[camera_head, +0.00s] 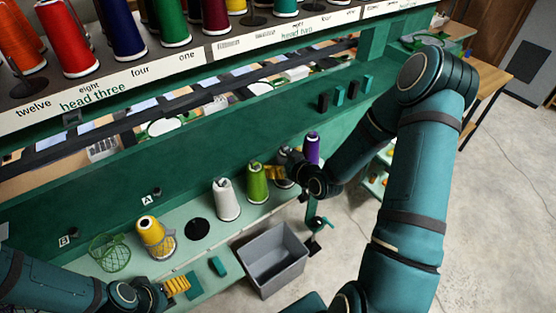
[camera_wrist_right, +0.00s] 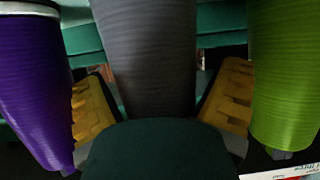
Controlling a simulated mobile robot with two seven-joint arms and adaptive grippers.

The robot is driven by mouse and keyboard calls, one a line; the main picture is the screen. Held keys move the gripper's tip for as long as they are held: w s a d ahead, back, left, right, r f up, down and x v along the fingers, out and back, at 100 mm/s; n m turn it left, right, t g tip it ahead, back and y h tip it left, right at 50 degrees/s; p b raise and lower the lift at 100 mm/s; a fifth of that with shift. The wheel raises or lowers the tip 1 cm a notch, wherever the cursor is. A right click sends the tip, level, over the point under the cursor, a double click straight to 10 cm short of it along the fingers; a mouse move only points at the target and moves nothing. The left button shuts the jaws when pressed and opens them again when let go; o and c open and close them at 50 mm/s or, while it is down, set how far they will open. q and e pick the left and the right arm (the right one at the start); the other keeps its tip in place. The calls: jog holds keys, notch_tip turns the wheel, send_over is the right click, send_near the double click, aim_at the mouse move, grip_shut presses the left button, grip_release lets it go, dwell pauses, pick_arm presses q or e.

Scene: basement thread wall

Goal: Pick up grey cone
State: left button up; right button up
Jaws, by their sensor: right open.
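The grey cone (camera_wrist_right: 148,60) fills the middle of the right wrist view, between the two yellow finger pads of my right gripper (camera_wrist_right: 166,100). The gripper is open, with a finger on each side of the cone. In the head view my right gripper (camera_head: 279,172) is at the shelf between the green cone (camera_head: 257,184) and the purple cone (camera_head: 312,148); it largely hides the grey cone there. The green cone (camera_wrist_right: 283,75) and purple cone (camera_wrist_right: 35,85) flank it in the wrist view. My left gripper (camera_head: 176,287) is low at left, away from the cones; its opening is unclear.
A white cone (camera_head: 226,200) and a yellow cone (camera_head: 152,235) in a wire holder stand farther left on the shelf. A green wire basket (camera_head: 109,252) is at the left end. A grey bin (camera_head: 272,260) stands in front. Rows of thread cones line the upper shelf.

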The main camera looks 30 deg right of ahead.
jog(key=shift+s, duration=0.1)
jog(key=c, duration=1.4)
jog(key=shift+r, duration=0.1)
jog(key=shift+r, duration=4.95)
